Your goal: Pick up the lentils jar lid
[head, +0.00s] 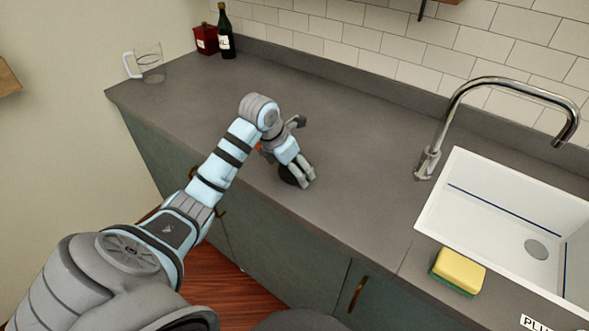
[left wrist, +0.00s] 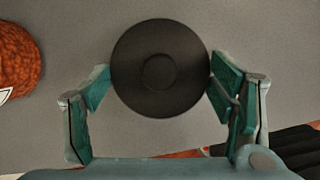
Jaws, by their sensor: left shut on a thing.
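The lid (left wrist: 160,68) is a round black disc with a raised centre, seen between the fingers of my left gripper (left wrist: 160,90) in the left wrist view. A finger touches it on each side, so the gripper is shut on it. In the head view my left gripper (head: 304,181) is low over the grey counter, and a dark part of the lid (head: 287,175) shows beside its fingers. An orange-red jar of lentils (left wrist: 18,62) with a white label edge is at the left of the wrist view, partly cut off. My right gripper is not in view.
A yellow-green sponge (head: 459,270) lies by the white sink (head: 480,205), with a chrome tap (head: 470,100) behind. A glass jug (head: 150,62), red canister (head: 205,40) and dark bottle (head: 225,32) stand at the back left. Counter (head: 350,130) right of my gripper is clear.

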